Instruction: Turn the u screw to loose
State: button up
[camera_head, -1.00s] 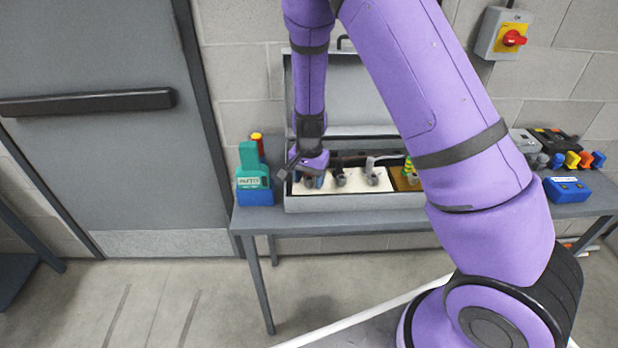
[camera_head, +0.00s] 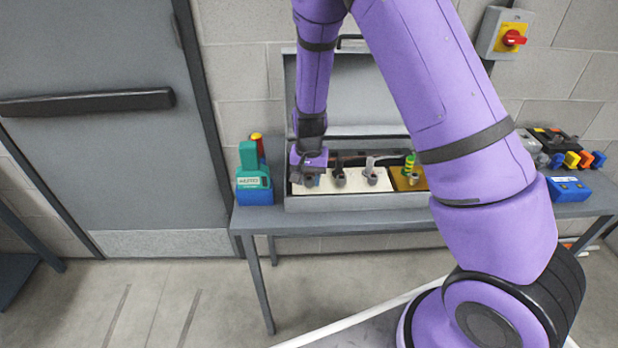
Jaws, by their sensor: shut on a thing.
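An open grey terminal box (camera_head: 410,202) lies on the bench with its lid raised against the wall. Inside is a white panel (camera_head: 355,186) with a row of dark terminals. My gripper (camera_head: 310,178) points down at the left end of the row, shut on the leftmost terminal, which I take as the u screw. The jaws mostly hide it, and no letter on it is readable. The middle terminal (camera_head: 340,179) and the right terminal (camera_head: 372,178) stand free beside it, with lugs or cables behind them. Whether the screw is tight or loose cannot be told.
A green-and-blue tool (camera_head: 253,180) stands close left of the box, with a red-and-yellow item behind it. A brown panel (camera_head: 402,182) with a green-yellow wire (camera_head: 409,164) is at the box's right. A blue case (camera_head: 567,189) lies farther right on the bench (camera_head: 470,215).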

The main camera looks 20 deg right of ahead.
aim_at(310, 181)
jog(key=n, duration=0.6)
jog(key=shift+n, duration=0.3)
jog(key=n, duration=0.5)
jog(key=shift+d, duration=0.1)
jog(key=shift+n, duration=0.4)
jog(key=o, duration=0.8)
jog(key=shift+o, duration=0.2)
jog(key=shift+r, duration=0.15)
notch_tip(310, 181, up, 11)
jog(key=shift+f, duration=0.2)
jog(key=shift+r, duration=0.1)
